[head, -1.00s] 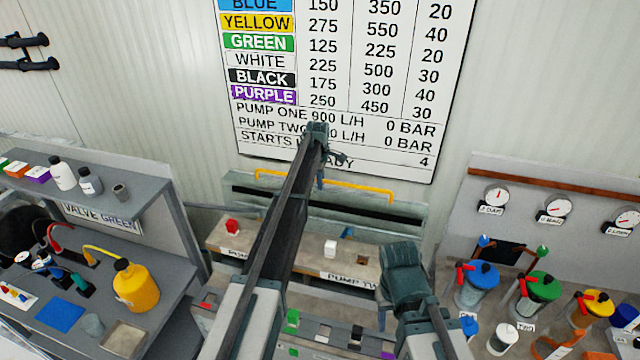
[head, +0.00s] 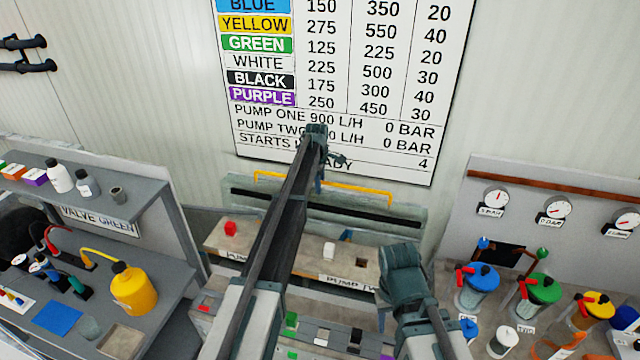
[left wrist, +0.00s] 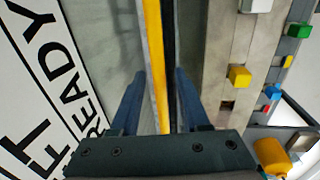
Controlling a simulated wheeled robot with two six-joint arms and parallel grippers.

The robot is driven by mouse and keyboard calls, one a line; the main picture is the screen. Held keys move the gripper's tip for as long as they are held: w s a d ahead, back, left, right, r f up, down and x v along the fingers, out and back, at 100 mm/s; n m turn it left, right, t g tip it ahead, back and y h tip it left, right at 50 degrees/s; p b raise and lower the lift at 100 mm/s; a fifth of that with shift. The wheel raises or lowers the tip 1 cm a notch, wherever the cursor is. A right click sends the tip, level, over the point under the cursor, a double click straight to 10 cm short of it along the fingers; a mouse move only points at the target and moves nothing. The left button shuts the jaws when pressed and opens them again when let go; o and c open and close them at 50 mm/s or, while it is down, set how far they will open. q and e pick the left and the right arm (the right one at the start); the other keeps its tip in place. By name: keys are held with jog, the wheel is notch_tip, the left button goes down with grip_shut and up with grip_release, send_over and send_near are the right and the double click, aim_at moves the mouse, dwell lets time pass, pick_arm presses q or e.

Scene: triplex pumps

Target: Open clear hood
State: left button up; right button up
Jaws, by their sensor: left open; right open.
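The clear hood (head: 408,211) shows as a pale see-through panel at the back of the pump bench, under the wall chart. Its long yellow handle (head: 366,192) runs across it. My left gripper (head: 320,180) is over the handle, left of its middle. In the left wrist view the open fingers (left wrist: 160,100) stand on both sides of the yellow handle (left wrist: 152,50). I cannot tell whether they touch it. My right gripper (head: 382,318) hangs over the front right of the bench, mostly hidden by its own wrist, away from the hood.
The bench (head: 312,252) carries a red block (head: 230,229) and a white block (head: 329,249). A grey shelf unit (head: 150,190) with bottles and a yellow can (head: 133,288) stands left. Lidded jars (head: 484,277) and gauges (head: 551,208) stand right. The wall chart (head: 345,90) is close behind the hood.

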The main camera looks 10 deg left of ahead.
pick_arm(q)
notch_tip(320, 180, up, 12)
jog(key=s+p, duration=0.2)
jog(key=p, duration=1)
jog(key=shift+f, duration=0.1)
jog(key=s+d+f+m+b, duration=0.5)
jog(key=s+f+m+b, duration=0.2)
jog(key=s, duration=0.8)
jog(key=s+d+f+m+g+b, duration=0.1)
jog(key=s+d+f+m+b, duration=0.5)
jog(key=s, duration=0.9)
jog(key=s+d+f+m+g+y+b, duration=0.1)
jog(key=s+d+f+m+b, duration=0.4)
jog(key=s+f+m+b, duration=0.3)
jog(key=s+f+b, duration=0.3)
jog(key=s, duration=0.4)
jog(key=shift+d, duration=0.2)
